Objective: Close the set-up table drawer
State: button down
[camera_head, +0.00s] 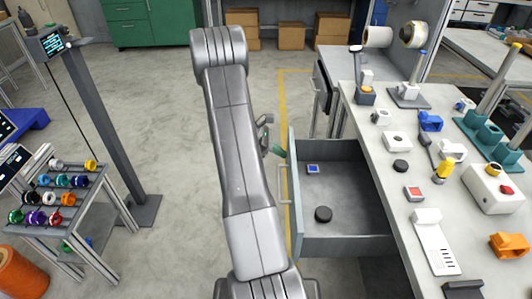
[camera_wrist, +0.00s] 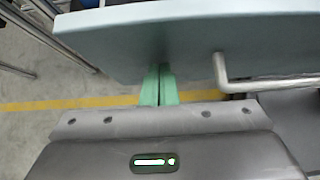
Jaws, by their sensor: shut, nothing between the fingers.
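The set-up table (camera_head: 385,170) stands on the right with its grey drawer (camera_head: 345,243) pulled out to the left. The drawer's front panel fills the upper part of the wrist view (camera_wrist: 200,40). Its bar handle (camera_head: 283,185) also shows in the wrist view (camera_wrist: 222,72). My gripper (camera_head: 279,152) is mostly hidden behind my arm in the head view, with green fingertips near the far end of the drawer front. In the wrist view the green fingers (camera_wrist: 159,80) are shut together and empty, left of the handle. They reach the panel visually; I cannot tell whether they touch it.
A small blue item (camera_head: 313,169) and a black disc (camera_head: 323,214) lie in the drawer. Many small parts stand on the tabletop. A rack of coloured reels (camera_head: 60,195) and a dark post (camera_head: 100,125) stand left. Floor between the rack and my arm is clear.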

jog(key=d+b, duration=0.2)
jog(key=d, duration=2)
jog(key=shift+d+r, duration=0.15)
jog(key=a+f+p+v, duration=0.1)
jog(key=a+f+v, duration=0.1)
jog(key=v, duration=1.1)
jog(key=shift+f, duration=0.2)
